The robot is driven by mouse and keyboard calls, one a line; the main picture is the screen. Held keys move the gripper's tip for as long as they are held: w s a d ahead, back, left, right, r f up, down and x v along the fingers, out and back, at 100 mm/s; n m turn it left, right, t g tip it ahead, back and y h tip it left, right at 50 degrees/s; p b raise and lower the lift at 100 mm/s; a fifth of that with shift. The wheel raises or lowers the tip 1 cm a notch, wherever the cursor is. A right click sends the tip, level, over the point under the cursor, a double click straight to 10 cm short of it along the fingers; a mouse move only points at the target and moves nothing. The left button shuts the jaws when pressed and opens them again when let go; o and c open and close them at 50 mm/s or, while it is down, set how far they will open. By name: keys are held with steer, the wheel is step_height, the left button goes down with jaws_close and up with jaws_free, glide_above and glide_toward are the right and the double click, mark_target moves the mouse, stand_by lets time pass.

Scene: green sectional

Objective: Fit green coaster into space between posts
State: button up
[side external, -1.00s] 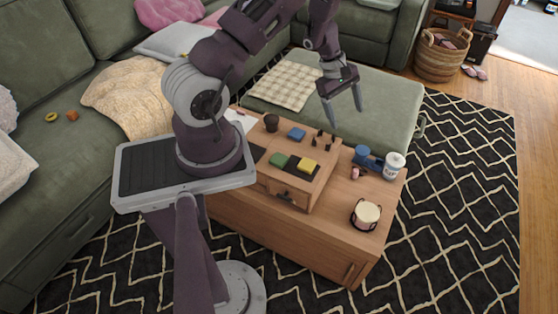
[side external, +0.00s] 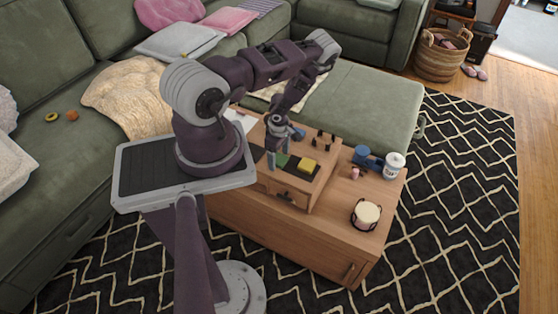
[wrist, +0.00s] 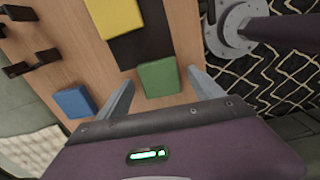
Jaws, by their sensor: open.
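The green coaster (wrist: 159,78) lies flat on the raised wooden box top, partly on a black strip, in the wrist view; it also shows in the side view (side external: 282,160). My gripper (wrist: 162,88) is open, its two fingers on either side of the green coaster. In the side view my gripper (side external: 277,163) points down over the coaster and partly hides it. I cannot tell whether the fingers touch it. The black posts (side external: 324,138) stand on the box's far right part; they also show at the upper left of the wrist view (wrist: 38,58).
A yellow coaster (side external: 307,165) lies right of the green one. A blue coaster (wrist: 75,102) lies near a finger in the wrist view. A blue object (side external: 366,157), a white jar (side external: 394,165) and a cream-topped holder (side external: 366,214) stand on the lower table to the right.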

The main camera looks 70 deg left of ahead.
mark_target(281, 157)
steer(key=c, duration=1.4)
step_height(281, 157, up, 10)
steer(key=shift+c, duration=0.2)
steer(key=w+a+f+m, duration=0.1)
steer(key=w+a+m, duration=0.1)
steer(key=w+m, duration=0.75)
steer(key=w+a+m, duration=0.2)
steer(key=w+m, duration=0.6)
steer(key=w, duration=0.2)
steer(key=shift+a+f, duration=0.15)
steer(key=shift+f, duration=2.25)
